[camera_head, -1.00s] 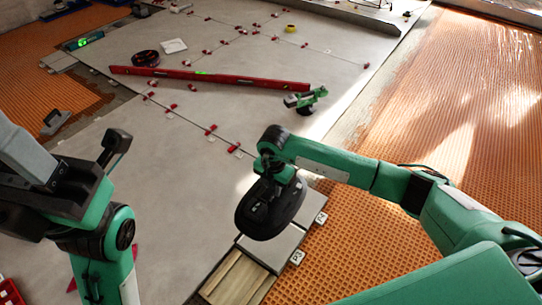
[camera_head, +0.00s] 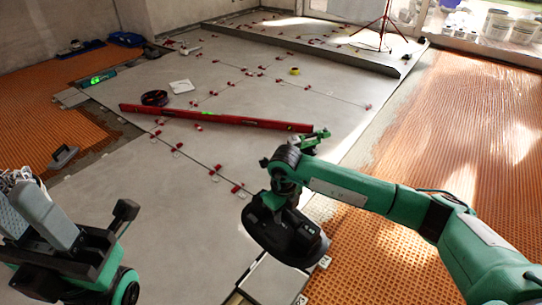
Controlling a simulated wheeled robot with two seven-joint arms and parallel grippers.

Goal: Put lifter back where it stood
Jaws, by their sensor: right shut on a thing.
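The lifter, a black oval suction-type tool (camera_head: 285,238) with small buttons on top, hangs under my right arm in the middle of the lower picture. My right gripper (camera_head: 272,201) is shut on its upper part, and the jaws are mostly hidden by the wrist. The lifter is above the near end of the grey tiles (camera_head: 272,280) and covers part of them. I cannot tell whether it touches them. My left gripper (camera_head: 82,238) is at the lower left, away from the lifter, and I cannot tell how its jaws stand.
A long red level (camera_head: 215,118) lies across the grey tiled floor, with red clips along the joints. A small green and black tool (camera_head: 320,136) lies partly behind my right arm. A dark ring-shaped item (camera_head: 154,98) lies left.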

